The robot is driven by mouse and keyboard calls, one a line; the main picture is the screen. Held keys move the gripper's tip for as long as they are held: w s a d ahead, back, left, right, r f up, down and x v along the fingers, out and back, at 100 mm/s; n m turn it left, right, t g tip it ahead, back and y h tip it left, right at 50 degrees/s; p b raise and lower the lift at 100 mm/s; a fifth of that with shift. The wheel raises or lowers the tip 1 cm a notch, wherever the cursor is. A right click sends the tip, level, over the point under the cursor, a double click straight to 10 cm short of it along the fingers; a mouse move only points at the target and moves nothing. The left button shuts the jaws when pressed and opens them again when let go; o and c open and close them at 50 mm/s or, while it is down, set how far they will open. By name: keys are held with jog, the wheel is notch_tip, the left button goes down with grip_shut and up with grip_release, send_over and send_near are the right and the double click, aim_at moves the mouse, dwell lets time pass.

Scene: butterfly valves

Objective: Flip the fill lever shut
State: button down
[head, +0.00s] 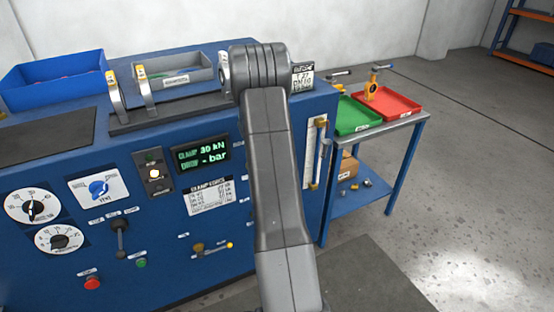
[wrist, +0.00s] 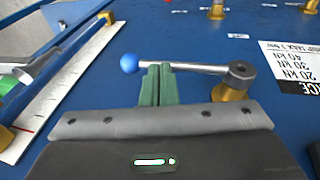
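In the wrist view, a lever with a blue ball knob (wrist: 129,63), a metal rod (wrist: 195,67) and a brass hub (wrist: 232,90) lies nearly level across the picture. My gripper (wrist: 158,68) has its two green fingers close together, with nothing seen between them. The fingertips overlap the rod near the ball; they look at or against it, but I cannot tell whether they touch. No label naming this lever is readable. In the head view my arm covers this part of the blue panel, hiding the lever and my gripper.
The panel carries a display (head: 201,154), a force chart (head: 212,196), a brass-hubbed lever (head: 198,248), a black lever (head: 120,236) and a sight gauge (head: 316,152). A cart with a green tray (head: 357,115) and red tray (head: 391,102) stands right. Floor is free further right.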

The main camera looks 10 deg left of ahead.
jog(key=shift+s+d+f, duration=0.15)
jog(key=shift+f, duration=0.05)
jog(key=w+d+v, duration=0.2)
jog(key=v, duration=1.2)
jog(key=shift+r, duration=0.4)
jog(key=shift+w+d+f, duration=0.1)
jog(key=shift+d+f, duration=0.05)
